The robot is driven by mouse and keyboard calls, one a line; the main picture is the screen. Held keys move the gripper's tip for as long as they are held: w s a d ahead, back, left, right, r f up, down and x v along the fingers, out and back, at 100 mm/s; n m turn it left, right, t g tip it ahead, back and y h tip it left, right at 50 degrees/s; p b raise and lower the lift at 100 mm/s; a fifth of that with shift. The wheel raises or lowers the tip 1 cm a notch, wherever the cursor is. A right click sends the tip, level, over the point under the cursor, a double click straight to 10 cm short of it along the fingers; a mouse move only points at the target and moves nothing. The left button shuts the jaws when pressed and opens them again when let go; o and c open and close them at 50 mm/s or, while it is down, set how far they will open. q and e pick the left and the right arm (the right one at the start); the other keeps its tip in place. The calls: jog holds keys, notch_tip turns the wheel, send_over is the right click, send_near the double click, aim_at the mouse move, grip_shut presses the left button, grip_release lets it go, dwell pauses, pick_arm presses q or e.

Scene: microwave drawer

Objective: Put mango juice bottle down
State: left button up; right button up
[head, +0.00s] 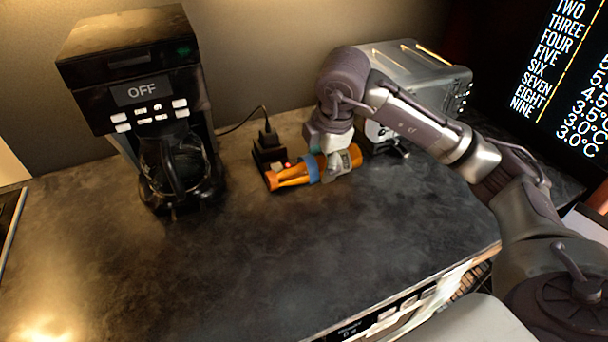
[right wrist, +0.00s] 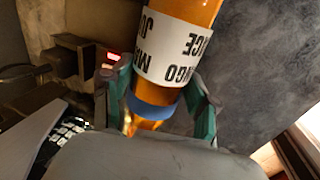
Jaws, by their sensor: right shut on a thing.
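The mango juice bottle (head: 290,176) is orange with a white label and a blue band. It is tipped onto its side, close over the dark countertop (head: 260,250); I cannot tell whether it touches. My right gripper (head: 328,160) reaches down over it and is shut on it. In the right wrist view the bottle (right wrist: 165,50) sits between the teal fingers (right wrist: 155,100), its label partly reading "MANGO JUICE". Part of the bottle is hidden by the fingers. My left gripper is not in view.
A black coffee maker (head: 130,85) with a glass pot stands at the left. A dark socket block with a plug (head: 267,148) is just behind the bottle. A metal toaster (head: 415,75) stands behind my right arm. The front countertop is clear.

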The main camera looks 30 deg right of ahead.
aim_at(309, 157)
jog(key=shift+w+a+f, duration=0.4)
jog(key=shift+a, duration=0.2)
jog(key=shift+w+a+f, duration=0.4)
jog(key=shift+a, duration=0.2)
jog(key=shift+a+f+p, duration=0.3)
jog(key=shift+f+p, duration=0.05)
jog(key=shift+f, duration=0.1)
notch_tip(309, 157, down, 2)
jog(key=shift+f+p, duration=0.25)
jog(key=shift+p, duration=0.15)
jog(key=shift+w+d+f, duration=0.1)
jog(key=shift+f, duration=0.45)
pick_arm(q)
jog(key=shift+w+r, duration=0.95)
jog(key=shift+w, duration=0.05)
pick_arm(e)
jog(key=o, duration=1)
jog(key=shift+f, duration=0.2)
jog(key=o, duration=0.5)
jog(key=shift+r, duration=0.1)
